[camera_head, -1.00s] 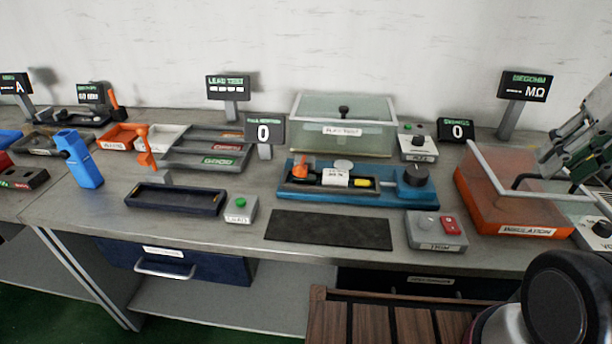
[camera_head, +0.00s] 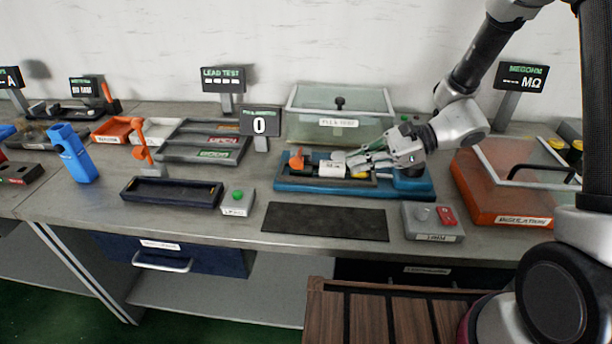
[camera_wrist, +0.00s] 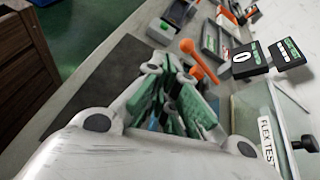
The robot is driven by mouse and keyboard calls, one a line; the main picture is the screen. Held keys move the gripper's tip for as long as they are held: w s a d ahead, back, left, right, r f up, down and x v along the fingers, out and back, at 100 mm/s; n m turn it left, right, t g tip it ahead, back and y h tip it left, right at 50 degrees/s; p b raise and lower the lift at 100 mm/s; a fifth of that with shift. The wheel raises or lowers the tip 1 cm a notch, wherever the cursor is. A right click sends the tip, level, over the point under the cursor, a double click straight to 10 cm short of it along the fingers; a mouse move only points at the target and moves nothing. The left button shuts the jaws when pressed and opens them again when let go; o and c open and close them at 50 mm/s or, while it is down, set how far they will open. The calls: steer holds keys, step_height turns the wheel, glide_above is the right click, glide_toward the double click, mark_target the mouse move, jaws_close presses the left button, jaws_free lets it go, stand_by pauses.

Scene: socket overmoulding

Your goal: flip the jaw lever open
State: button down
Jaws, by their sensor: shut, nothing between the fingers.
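The blue fixture (camera_head: 415,191) stands at the middle of the bench. The lever (camera_head: 297,161) is orange and sits at its left end, leaning, above a dark channel. In the wrist view an orange lever (camera_wrist: 203,63) lies just beyond my fingertips and appears to be the same one. My gripper (camera_head: 352,160) is shut and empty, reaching in from the right above the fixture. Its tips are right of the lever, apart from it in the head view. The fingers (camera_wrist: 172,85) show green pads in the wrist view. My gripper covers part of the fixture's right half.
A clear-lidded box (camera_head: 338,122) stands close behind the fixture. A display reading 0 (camera_head: 260,122) stands behind left. An orange box (camera_head: 500,195) is at right.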

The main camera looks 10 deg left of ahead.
steer(key=w+a+f+m, duration=0.1)
steer(key=w+a+f+m+t, duration=0.1)
steer(key=f, duration=0.1)
steer(key=w+a+f+m+y, duration=0.1)
steer(key=shift+f, duration=0.25)
steer(key=x, duration=1)
steer(key=shift+w, duration=0.15)
steer(key=shift+r, duration=0.25)
